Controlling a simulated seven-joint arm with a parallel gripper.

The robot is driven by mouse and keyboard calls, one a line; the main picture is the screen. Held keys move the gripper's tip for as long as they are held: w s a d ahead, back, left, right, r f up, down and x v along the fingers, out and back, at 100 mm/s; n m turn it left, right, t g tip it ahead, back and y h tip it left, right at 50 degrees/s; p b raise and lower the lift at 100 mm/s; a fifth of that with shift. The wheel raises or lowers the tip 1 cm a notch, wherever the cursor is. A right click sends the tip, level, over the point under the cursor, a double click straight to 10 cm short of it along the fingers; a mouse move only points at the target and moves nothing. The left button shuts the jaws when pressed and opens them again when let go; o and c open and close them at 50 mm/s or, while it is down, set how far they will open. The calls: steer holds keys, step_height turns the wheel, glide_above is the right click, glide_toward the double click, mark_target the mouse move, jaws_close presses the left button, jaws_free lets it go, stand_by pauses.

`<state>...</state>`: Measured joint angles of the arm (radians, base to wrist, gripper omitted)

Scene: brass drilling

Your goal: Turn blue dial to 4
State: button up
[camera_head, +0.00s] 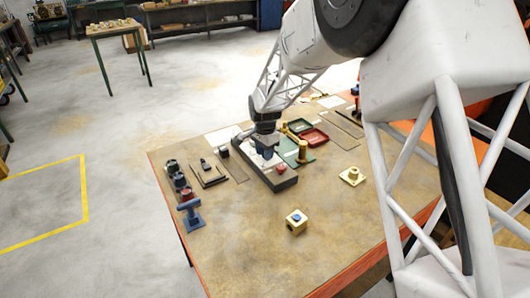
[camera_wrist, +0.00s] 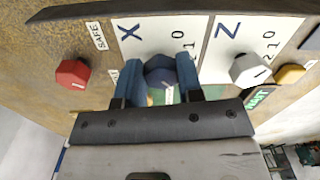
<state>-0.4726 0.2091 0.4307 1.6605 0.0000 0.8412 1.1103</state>
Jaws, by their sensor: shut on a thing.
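The blue dial (camera_wrist: 160,72) sits on a white plate marked X with small digits, at the upper middle of the wrist view. My gripper (camera_wrist: 162,82) has its two blue fingers on either side of this dial and is shut on it. The fingers hide parts of the dial and of the scale, so I cannot read its setting. In the head view my gripper (camera_head: 267,153) points down at the control panel (camera_head: 284,184) on the table, and the blue dial is hidden there.
A red knob (camera_wrist: 73,73) by a SAFE label is left of the dial. A white knob (camera_wrist: 250,70) on a plate marked Z and a yellow knob (camera_wrist: 290,75) are to the right. A blue-topped yellow block (camera_head: 296,222) stands on the table's clear front area.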

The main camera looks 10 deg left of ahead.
stand_by(0.3)
steer(key=o, duration=0.9)
steer(key=shift+o, duration=0.2)
steer(key=shift+r, duration=0.1)
steer(key=shift+r, duration=3.8)
